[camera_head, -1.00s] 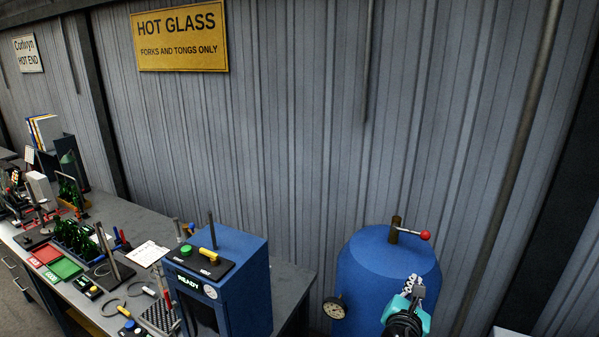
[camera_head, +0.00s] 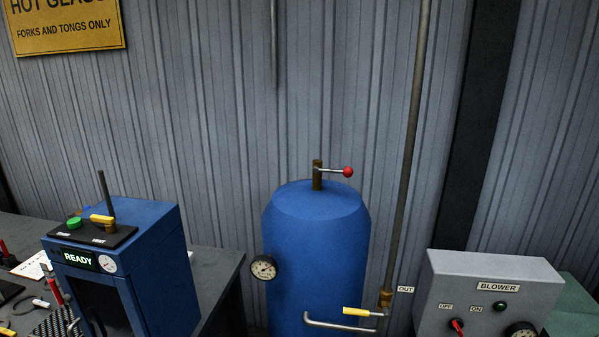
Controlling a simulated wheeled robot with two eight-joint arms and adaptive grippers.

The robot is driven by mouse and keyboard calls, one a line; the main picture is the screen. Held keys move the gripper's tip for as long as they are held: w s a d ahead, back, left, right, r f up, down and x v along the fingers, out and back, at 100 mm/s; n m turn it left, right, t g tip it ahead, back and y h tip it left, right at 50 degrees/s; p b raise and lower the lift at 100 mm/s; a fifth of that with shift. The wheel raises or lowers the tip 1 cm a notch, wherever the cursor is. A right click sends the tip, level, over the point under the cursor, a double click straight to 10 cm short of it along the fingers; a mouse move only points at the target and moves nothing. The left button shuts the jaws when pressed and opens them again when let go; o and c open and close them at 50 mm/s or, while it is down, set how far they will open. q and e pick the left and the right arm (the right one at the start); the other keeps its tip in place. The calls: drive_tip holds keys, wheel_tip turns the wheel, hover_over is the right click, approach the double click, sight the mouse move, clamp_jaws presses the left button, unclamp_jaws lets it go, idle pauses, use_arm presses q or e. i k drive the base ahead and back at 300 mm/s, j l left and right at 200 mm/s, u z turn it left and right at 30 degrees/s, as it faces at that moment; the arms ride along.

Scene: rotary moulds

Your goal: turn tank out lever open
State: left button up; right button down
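The blue tank (camera_head: 315,245) stands against the corrugated wall. A yellow-handled lever (camera_head: 357,311) sits at its lower right on a brass valve (camera_head: 386,297), beside a tag reading OUT (camera_head: 405,289). The yellow handle lies level and points left from the valve, across the tank's front right. A bent grey pipe (camera_head: 335,326) runs just below it. A second lever with a red ball (camera_head: 347,172) is on the brass stem on the tank top and points right. Neither of my grippers shows in this view.
A grey blower box (camera_head: 490,289) with a red-handled switch stands right of the valve. A blue machine (camera_head: 145,262) reading READY stands on the bench (camera_head: 216,279) at left. A vertical pipe (camera_head: 409,150) rises from the valve along the wall.

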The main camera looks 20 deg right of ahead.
sight(384, 313)
drive_tip(key=z, duration=1.25)
drive_tip(key=i+j+u, duration=0.15)
drive_tip(key=i+j, duration=0.2)
drive_tip(key=j, duration=0.1)
